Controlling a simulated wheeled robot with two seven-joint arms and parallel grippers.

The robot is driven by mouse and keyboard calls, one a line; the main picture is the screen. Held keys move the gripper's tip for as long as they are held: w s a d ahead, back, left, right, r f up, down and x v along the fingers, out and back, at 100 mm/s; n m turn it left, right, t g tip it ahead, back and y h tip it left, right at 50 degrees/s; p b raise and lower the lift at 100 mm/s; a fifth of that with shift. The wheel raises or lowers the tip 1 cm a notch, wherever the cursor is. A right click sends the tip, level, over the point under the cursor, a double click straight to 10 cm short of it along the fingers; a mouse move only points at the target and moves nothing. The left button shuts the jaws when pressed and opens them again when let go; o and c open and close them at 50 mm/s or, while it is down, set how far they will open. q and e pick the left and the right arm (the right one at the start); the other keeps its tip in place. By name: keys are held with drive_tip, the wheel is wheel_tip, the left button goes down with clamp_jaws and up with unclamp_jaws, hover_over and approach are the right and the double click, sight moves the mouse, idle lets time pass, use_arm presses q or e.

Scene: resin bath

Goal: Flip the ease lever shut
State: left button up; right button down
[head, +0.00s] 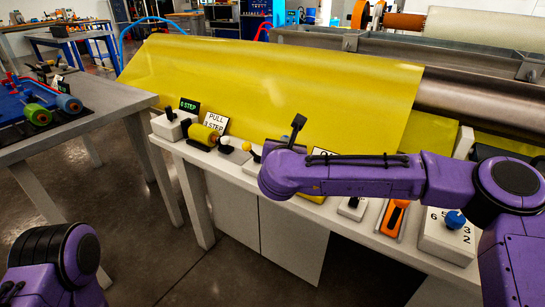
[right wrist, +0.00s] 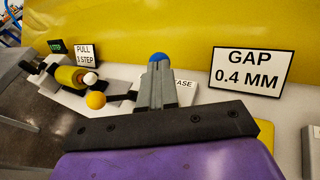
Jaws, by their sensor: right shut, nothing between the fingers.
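A lever with an orange-yellow ball knob (right wrist: 96,100) lies out to the left on a dark rod, beside a partly hidden label ending in "EASE" (right wrist: 184,90); this looks like the ease lever. Its knob also shows in the head view (head: 247,146). My right gripper (right wrist: 156,77) is shut and empty, just right of the rod, and hides part of the lever's base. In the head view my right gripper (head: 272,146) is mostly behind my forearm. A blue knob (right wrist: 159,57) shows just beyond the fingertips; I cannot tell whether they touch. My left gripper is out of view.
A "GAP 0.4 MM" sign (right wrist: 252,70) stands to the right. A yellow roller (right wrist: 70,76) with a white knob and a "PULL 1 STEP" sign (head: 215,123) are to the left. A yellow sheet (head: 270,80) slopes behind. An orange lever (head: 397,215) and blue-knobbed dial (head: 456,219) are farther right.

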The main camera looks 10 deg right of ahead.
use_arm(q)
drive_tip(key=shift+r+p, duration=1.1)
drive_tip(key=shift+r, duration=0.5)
use_arm(e)
drive_tip(key=shift+w+d+m+g+y, duration=0.6)
drive_tip(key=shift+w+d+g+y, duration=0.1)
drive_tip(key=shift+w+d+g, duration=0.7)
drive_tip(key=shift+r, duration=0.1)
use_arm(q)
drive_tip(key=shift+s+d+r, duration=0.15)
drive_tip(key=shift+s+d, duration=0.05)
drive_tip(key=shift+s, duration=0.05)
use_arm(e)
drive_tip(key=v, duration=1.4)
drive_tip(key=shift+w+r, duration=0.2)
drive_tip(key=shift+r, duration=0.05)
